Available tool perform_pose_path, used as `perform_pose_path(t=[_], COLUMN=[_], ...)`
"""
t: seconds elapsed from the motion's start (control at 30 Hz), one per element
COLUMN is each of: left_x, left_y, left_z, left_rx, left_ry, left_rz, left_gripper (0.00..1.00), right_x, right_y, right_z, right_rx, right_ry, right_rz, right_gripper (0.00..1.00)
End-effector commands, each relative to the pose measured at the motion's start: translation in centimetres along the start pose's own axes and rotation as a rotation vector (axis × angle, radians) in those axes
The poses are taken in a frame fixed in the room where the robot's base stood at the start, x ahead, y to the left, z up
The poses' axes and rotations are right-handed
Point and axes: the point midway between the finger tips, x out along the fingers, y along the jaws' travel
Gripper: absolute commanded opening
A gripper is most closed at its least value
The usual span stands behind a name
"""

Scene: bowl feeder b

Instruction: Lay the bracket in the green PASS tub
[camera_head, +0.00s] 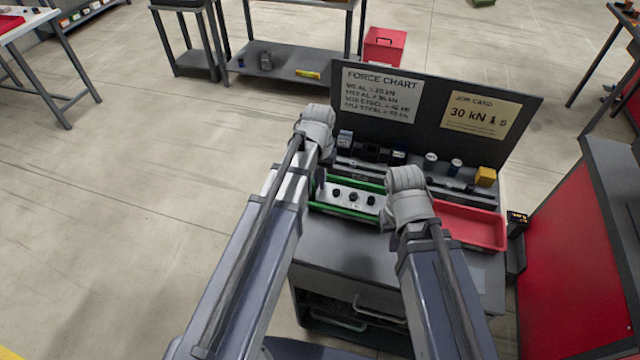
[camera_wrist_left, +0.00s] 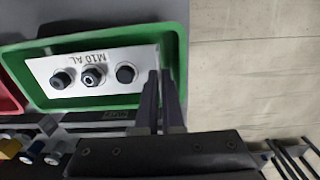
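The bracket (camera_head: 352,197) is a pale metal plate with three dark round fittings. In the left wrist view the bracket (camera_wrist_left: 92,76) is marked M10 AL and lies within the rim of the green tub (camera_wrist_left: 183,60). The green tub also shows in the head view (camera_head: 343,212). I cannot tell whether the bracket touches the tub floor. My left gripper (camera_wrist_left: 160,82) has its two fingers close together on the bracket's upright end, with a thin gap between them. In the head view my left gripper's fingers are hidden by the wrist. My right gripper (camera_head: 408,195) hangs between the tubs, fingers hidden.
A red tub (camera_head: 475,228) stands right of the green tub. Behind are a rack with several small parts, a yellow block (camera_head: 485,177) and a dark board (camera_head: 430,95) with a force chart and a job card. A red-sided cabinet (camera_head: 575,260) stands at the right.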

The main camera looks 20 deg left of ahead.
Motion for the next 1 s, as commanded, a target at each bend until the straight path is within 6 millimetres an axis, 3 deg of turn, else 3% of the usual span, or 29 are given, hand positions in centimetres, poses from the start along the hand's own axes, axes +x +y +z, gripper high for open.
perform_pose_path(t=[0.63, 0.7, 0.9, 1.0], left_x=[1.1, 1.1, 1.1, 1.1], left_y=[0.0, 0.0, 0.0, 0.0], left_z=[0.0, 0.0, 0.0, 0.0], left_rx=[0.000, 0.000, 0.000, 0.000], left_ry=[0.000, 0.000, 0.000, 0.000], left_rz=[0.001, 0.000, 0.000, 0.000], left_gripper=[0.00, 0.12, 0.34, 0.34], right_x=[1.1, 1.1, 1.1, 1.1], right_y=[-0.1, -0.1, -0.1, -0.1], right_z=[-0.1, -0.1, -0.1, -0.1], right_rx=[0.000, 0.000, 0.000, 0.000], right_ry=[0.000, 0.000, 0.000, 0.000], right_rz=[0.000, 0.000, 0.000, 0.000], right_gripper=[0.00, 0.00, 0.00, 0.00])
